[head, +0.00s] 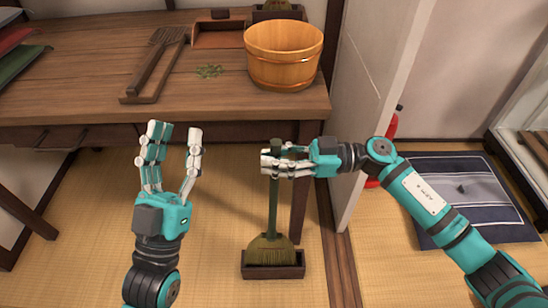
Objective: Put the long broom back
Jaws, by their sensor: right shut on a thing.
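The long broom (274,205) stands upright in front of the table's right leg, with a green handle and a yellowish-green brush head. Its brush head is at a low dark wooden tray (261,272) on the tatami floor; whether the bristles rest on the tray's bottom cannot be told. My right gripper (272,162) is shut around the broom's handle near its top end. My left gripper (174,135) is open and empty, with its fingers pointing up in front of the table's front edge.
A wooden table (220,105) spans the back, bearing a wooden bucket (284,58), a wooden tool (155,62) and green leaves (210,71). A white partition (375,80) stands right of the broom. Behind my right arm are a red object (391,124) and a dark striped mat (470,177).

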